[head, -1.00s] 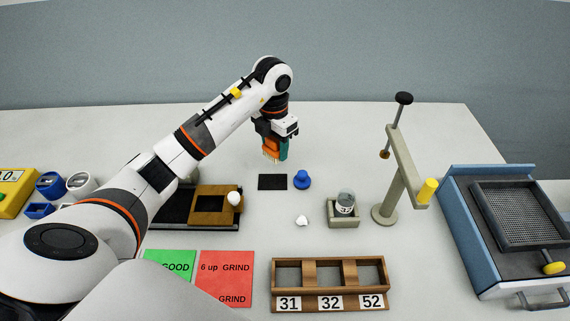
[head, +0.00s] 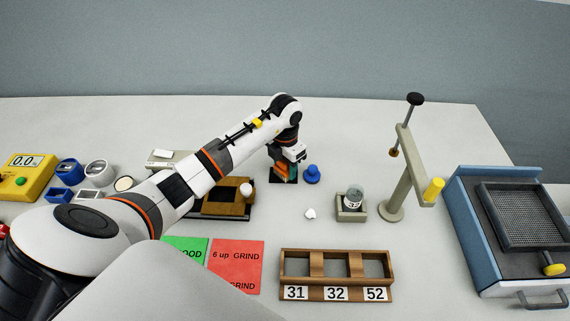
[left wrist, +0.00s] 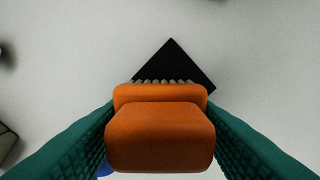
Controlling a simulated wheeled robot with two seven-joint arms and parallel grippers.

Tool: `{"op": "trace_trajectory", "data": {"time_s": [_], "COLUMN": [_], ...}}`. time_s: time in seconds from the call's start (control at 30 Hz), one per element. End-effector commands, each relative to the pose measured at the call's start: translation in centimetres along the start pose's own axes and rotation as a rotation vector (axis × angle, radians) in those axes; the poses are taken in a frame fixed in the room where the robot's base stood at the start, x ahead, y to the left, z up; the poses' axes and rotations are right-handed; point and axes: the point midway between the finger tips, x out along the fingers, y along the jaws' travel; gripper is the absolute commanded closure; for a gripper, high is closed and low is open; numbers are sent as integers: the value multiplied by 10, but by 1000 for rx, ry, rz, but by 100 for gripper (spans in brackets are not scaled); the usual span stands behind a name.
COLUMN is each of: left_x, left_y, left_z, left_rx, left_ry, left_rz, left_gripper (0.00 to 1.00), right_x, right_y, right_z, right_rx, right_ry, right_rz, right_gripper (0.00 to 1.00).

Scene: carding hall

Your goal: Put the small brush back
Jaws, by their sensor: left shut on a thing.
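The small brush (left wrist: 160,130) has an orange body and a row of pale bristles along its far edge in the left wrist view. My left gripper (head: 287,172) is shut on it, with a teal finger on each side. In the head view the brush (head: 281,185) shows as a small orange patch low in the jaws. The black mat (left wrist: 178,65) lies on the table below the brush, turned at an angle in the wrist view. In the head view the gripper is over the mat and hides most of it. I cannot tell whether the bristles touch it. My right gripper is not in view.
A blue knobbed piece (head: 312,174) stands close to the gripper's right. A glass jar sits in a grey holder (head: 350,214) near a grey stand (head: 391,211). A wooden numbered rack (head: 336,293) is in front. The table behind the gripper is clear.

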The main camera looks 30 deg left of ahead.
Motion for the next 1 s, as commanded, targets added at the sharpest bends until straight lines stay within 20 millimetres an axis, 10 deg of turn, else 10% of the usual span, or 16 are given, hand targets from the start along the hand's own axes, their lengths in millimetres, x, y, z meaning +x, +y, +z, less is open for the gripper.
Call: {"op": "trace_trajectory", "data": {"time_s": [0.17, 0.57, 1.0], "left_x": [1, -8, -94], "left_y": [0, 0, -1], "left_z": [0, -1, -1], "left_rx": [0, 1, 0], "left_ry": [0, 3, 4], "left_rz": [0, -2, -3], "left_gripper": [30, 30, 30], "right_x": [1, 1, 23], "right_y": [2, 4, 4], "right_z": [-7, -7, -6], "right_rx": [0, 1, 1], "right_ry": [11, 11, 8], "right_rz": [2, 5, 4], "right_gripper": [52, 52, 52]}}
